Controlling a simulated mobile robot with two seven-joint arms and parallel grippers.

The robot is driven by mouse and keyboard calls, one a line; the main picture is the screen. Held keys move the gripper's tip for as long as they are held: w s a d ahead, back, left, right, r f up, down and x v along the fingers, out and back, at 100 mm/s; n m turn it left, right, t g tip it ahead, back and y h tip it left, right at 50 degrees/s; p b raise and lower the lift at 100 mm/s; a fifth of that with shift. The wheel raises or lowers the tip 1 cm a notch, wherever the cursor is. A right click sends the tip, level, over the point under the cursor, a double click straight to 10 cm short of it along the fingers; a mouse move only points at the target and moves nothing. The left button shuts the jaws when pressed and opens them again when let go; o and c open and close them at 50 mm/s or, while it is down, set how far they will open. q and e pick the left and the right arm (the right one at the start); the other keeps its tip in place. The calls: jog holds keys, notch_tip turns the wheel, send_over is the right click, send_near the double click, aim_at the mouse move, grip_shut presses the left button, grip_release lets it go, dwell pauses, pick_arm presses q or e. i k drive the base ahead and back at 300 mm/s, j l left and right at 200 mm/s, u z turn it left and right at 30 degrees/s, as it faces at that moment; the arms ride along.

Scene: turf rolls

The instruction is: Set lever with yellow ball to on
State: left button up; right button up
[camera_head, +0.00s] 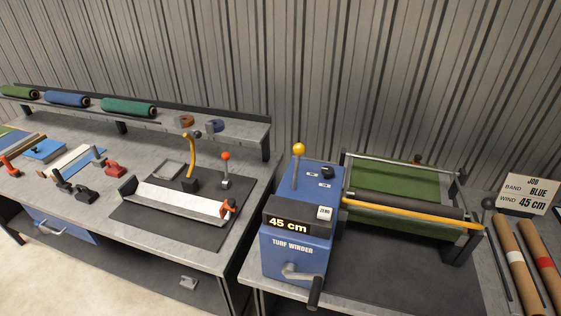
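The lever with the yellow ball (299,149) stands about upright on top of the blue turf winder (294,248), near its back left corner. Two small labels (318,180) lie on the top to the right of the lever; their text is too small to read. The display (288,226) on the winder reads 45 cm. Neither of my grippers is in view, and nothing touches the lever.
Green turf (398,190) lies on the winder's rollers behind a yellow bar (410,214). A crank (303,280) sticks out in front. The left bench holds a red-ball lever (225,170) and a curved yellow handle (190,155). A job sign (527,192) and brown tubes (515,260) are at right.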

aim_at(299, 148)
jog(key=i+j, duration=0.15)
jog(key=i, duration=0.25)
jog(key=i+j, duration=0.2)
jog(key=i, duration=0.15)
jog(key=i+j, duration=0.15)
jog(key=i, duration=0.25)
